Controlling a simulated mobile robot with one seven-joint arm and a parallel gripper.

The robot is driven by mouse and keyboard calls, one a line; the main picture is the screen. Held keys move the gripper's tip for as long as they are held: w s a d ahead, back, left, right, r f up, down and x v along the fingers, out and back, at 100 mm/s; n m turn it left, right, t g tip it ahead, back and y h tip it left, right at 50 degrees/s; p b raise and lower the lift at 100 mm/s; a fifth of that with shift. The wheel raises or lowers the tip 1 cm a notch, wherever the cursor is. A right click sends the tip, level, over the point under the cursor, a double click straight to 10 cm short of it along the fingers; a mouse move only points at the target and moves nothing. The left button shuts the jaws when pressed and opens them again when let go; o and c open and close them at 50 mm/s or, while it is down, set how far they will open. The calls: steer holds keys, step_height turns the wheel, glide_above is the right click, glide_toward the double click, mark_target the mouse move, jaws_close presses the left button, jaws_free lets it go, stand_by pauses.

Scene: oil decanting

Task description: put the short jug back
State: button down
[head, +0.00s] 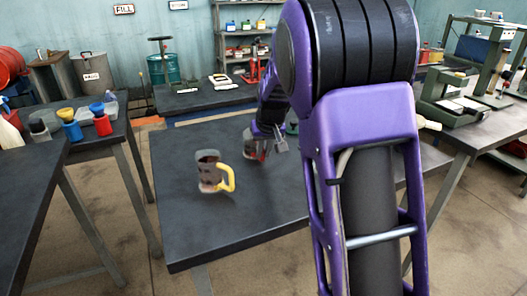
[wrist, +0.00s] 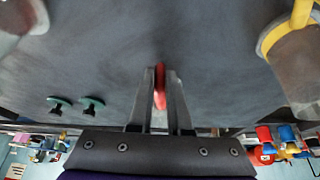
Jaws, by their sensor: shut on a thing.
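A dark grey jug with a yellow handle (head: 208,172) stands upright on the middle table, handle to the right; it also shows at the upper right of the wrist view (wrist: 296,62). My gripper (head: 278,142) is at the far part of that table, behind and to the right of this jug. In the wrist view my gripper (wrist: 160,82) is shut on a narrow red part (wrist: 160,92), which looks like a handle. In the head view a second, smaller-looking jug (head: 251,149) is at my gripper, partly hidden by it. I cannot tell whether its base touches the table.
The middle table (head: 190,235) is bare at the front and left. Two green knobbed items (wrist: 93,103) show in the wrist view. The left table holds bottles with blue, yellow and red (head: 101,121). A green drum (head: 163,68) stands behind. A machine (head: 455,100) is on the right bench.

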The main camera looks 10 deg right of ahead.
steer(key=c, duration=0.9)
jaws_free()
steer(key=shift+f, duration=0.1)
steer(key=shift+o, duration=0.2)
steer(key=shift+s+r, duration=0.15)
steer(key=shift+r, duration=0.4)
steer(key=p+v, duration=0.2)
steer(key=v, duration=0.9)
steer(key=shift+s, duration=0.1)
